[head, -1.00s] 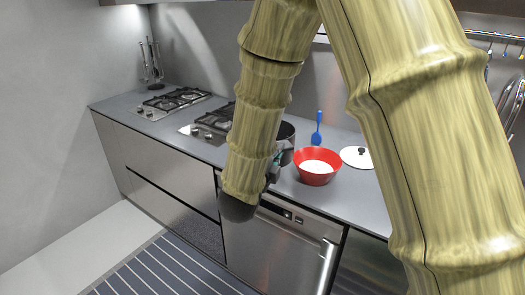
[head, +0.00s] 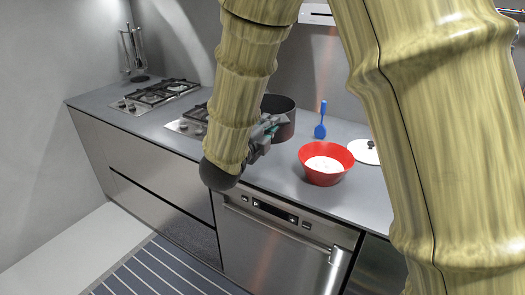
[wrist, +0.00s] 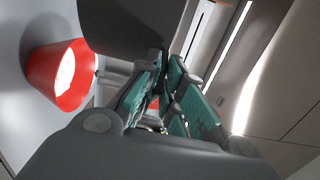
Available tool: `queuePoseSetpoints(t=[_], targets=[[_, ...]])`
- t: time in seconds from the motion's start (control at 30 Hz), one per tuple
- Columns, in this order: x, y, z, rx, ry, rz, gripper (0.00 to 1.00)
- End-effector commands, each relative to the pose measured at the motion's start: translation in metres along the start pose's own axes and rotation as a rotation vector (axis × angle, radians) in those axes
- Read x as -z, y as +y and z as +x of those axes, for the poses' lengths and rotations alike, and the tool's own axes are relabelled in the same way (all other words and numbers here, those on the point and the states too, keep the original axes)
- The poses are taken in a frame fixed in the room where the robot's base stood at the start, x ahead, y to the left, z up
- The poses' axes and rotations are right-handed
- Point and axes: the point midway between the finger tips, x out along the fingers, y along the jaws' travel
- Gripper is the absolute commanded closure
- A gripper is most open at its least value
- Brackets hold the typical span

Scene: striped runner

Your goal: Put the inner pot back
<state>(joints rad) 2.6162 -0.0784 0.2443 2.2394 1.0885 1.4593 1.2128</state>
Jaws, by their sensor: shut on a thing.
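A dark inner pot (head: 281,106) shows in the head view beside the red bowl, partly hidden by my arm. My gripper (head: 272,126) is at the pot's near side, shut on it. In the wrist view the dark pot (wrist: 125,22) fills the top, and my teal-padded gripper fingers (wrist: 165,90) meet at its edge. The exact grip point is hard to see. I cannot tell whether the pot touches the counter.
A red bowl (head: 310,158) with white contents stands right of the pot on the grey counter (head: 262,176). A blue spatula (head: 321,130) and a white lid with black knob (head: 361,154) are behind it. Gas burners (head: 165,91) lie left.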

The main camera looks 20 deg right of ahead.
Motion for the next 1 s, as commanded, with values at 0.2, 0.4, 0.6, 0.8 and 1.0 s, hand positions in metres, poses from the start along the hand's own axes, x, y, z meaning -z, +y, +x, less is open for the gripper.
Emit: queuePoseSetpoints(t=[0.2,0.4,0.6,0.8,1.0], targets=[[-0.006,0.062,-0.004,0.003,-0.008,-0.001,1.0],[-0.008,0.102,-0.006,0.008,-0.012,0.001,1.0],[-0.012,0.112,0.002,0.009,-0.011,0.004,1.0],[-0.027,0.115,0.035,0.01,-0.009,0.005,1.0],[-0.045,0.119,0.072,0.009,-0.008,0.003,1.0]])
